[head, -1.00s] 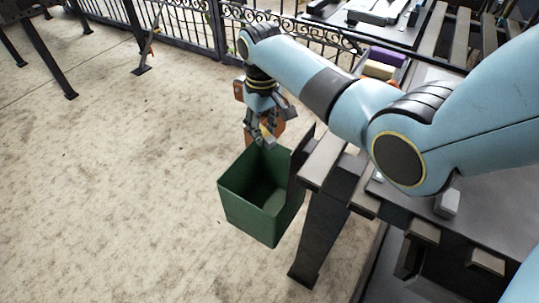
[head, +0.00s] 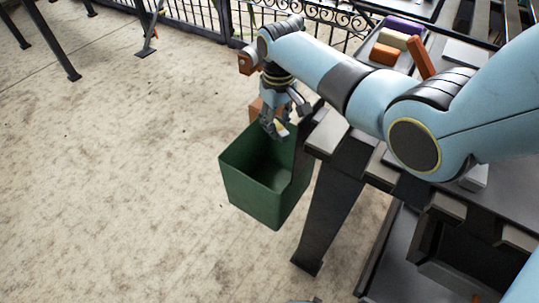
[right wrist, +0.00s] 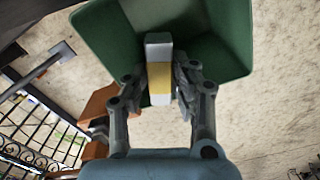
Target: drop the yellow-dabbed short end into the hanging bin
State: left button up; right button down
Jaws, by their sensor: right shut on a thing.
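The short end (right wrist: 159,70) is a small pale grey block with a yellow band across its middle. My right gripper (right wrist: 160,85) is shut on it, one finger on each side. In the head view the short end (head: 281,131) shows small between the fingers of my right gripper (head: 278,128). The green hanging bin (head: 250,190) is open at the top and hangs at the bench's left end. The gripper is over the back part of its opening. In the right wrist view the bin (right wrist: 110,35) lies behind the block. My left gripper is out of view.
The dark bench (head: 327,135) stands right of the bin, its leg (head: 318,220) close by. Orange (head: 384,54), cream (head: 393,39) and purple (head: 404,25) blocks lie farther back. Orange-brown parts (head: 248,62) show beside my wrist.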

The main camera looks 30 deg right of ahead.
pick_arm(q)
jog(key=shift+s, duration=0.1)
pick_arm(e)
jog(key=shift+r, duration=0.1)
jog(key=c, duration=1.1)
grip_release()
jog(key=shift+o, duration=0.5)
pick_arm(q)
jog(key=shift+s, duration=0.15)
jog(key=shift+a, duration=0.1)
pick_arm(e)
notch_tip(320, 180, up, 12)
